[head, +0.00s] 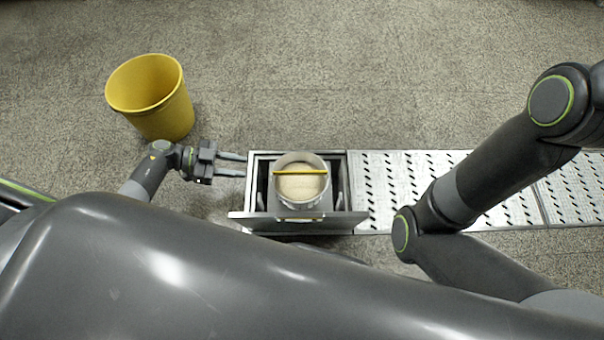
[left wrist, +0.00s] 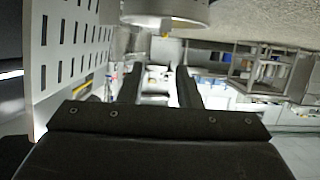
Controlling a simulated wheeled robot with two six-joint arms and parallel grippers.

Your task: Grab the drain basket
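The drain basket (head: 300,188) is a round pale container with a yellow bar handle across its top. It sits inside the square metal drain opening (head: 263,154), with beige material in it. My left gripper (head: 232,165) is just left of the opening, its two fingers apart, empty and pointing right toward the basket. In the left wrist view the fingers (left wrist: 160,82) are spread with nothing between them, and the rounded underside of what looks like the basket (left wrist: 165,10) shows at the top. My right gripper is out of view; only my right arm shows.
A slotted metal plate (head: 335,222) stands on edge along the opening's near side; it also shows in the left wrist view (left wrist: 75,45). Slotted floor grating (head: 415,180) runs right. A yellow bucket (head: 150,95) stands at upper left. The floor beyond the drain is clear.

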